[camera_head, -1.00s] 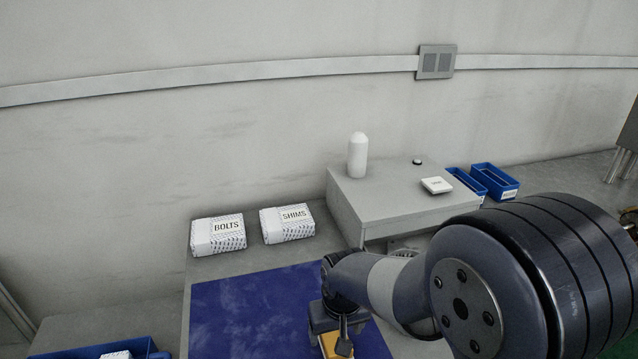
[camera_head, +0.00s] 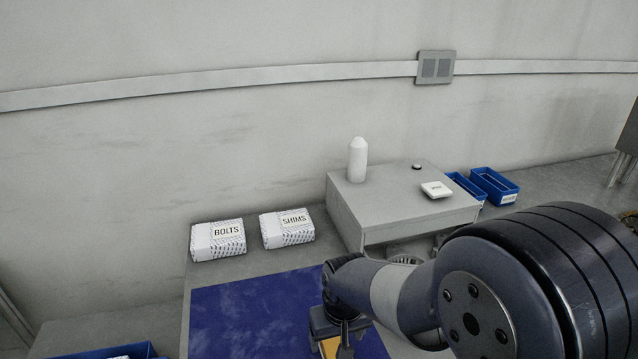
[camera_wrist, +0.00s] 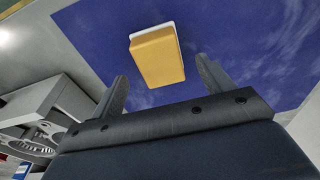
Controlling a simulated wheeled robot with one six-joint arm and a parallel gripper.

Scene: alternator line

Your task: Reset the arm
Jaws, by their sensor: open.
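My gripper (camera_wrist: 162,90) is open in the wrist view, its two fingers apart with nothing between them. A yellow block with a white edge (camera_wrist: 157,56) lies on the blue mat (camera_wrist: 225,45), just beyond the fingertips. In the head view my arm reaches in from the right, and the gripper is over the blue mat (camera_head: 245,310). A bit of the yellow block (camera_head: 330,348) shows below the gripper at the bottom edge; the rest is hidden by the gripper or out of frame.
White packs marked BOLTS (camera_head: 218,241) and SHIMS (camera_head: 287,229) lie behind the mat. A grey raised stand (camera_head: 395,207) holds a white bottle (camera_head: 357,160), a small white box (camera_head: 436,190) and a dark button-like piece. Blue bins (camera_head: 494,186) stand right of it, another (camera_head: 140,351) at lower left.

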